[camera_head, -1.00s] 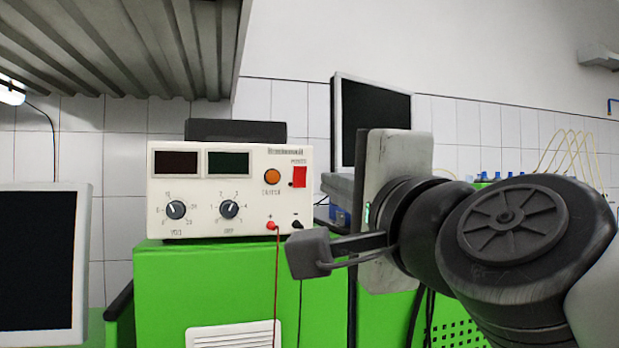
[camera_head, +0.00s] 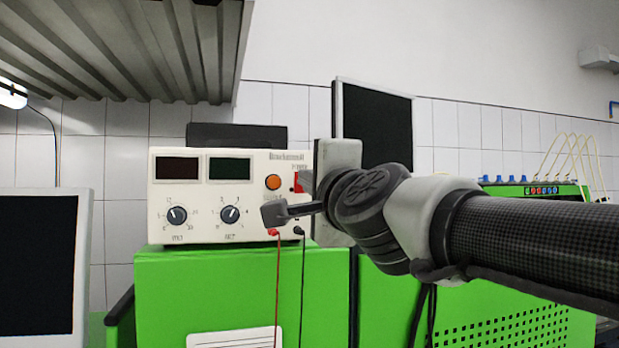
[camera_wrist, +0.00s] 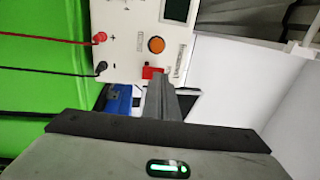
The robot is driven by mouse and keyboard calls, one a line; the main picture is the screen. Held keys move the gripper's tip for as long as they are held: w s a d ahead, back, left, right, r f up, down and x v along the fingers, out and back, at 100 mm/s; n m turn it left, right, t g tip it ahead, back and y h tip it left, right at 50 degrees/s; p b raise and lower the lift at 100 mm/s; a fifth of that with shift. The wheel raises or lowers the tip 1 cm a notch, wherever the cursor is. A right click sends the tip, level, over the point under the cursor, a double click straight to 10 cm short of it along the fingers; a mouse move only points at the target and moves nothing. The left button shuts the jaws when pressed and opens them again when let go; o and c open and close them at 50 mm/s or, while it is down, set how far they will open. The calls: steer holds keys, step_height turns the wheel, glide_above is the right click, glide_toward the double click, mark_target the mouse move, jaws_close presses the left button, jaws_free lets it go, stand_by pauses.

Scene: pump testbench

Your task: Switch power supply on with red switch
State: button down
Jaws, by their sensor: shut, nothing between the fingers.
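The power supply (camera_head: 238,170) is a cream box with two dark displays, two dials and an orange round lamp (camera_head: 273,182). The red switch (camera_head: 299,182) is at its upper right, partly covered by my gripper body in the head view. The red switch also shows in the wrist view (camera_wrist: 151,73). There my gripper (camera_wrist: 160,82) is shut and empty, its fingertips just beside and overlapping the switch's edge. I cannot tell whether they touch it.
The power supply stands on a green cabinet (camera_head: 200,290). A red plug (camera_head: 273,232) and a black plug (camera_head: 298,231) with hanging cables are at its lower right. A monitor (camera_head: 375,125) stands behind my arm, and another screen (camera_head: 40,265) is at the left. A ribbed shelf (camera_head: 120,50) hangs above.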

steer(key=shift+w+a, duration=0.15)
steer(key=shift+w, duration=0.25)
steer(key=shift+w+r, duration=0.1)
steer(key=shift+r, duration=0.1)
stand_by(0.3)
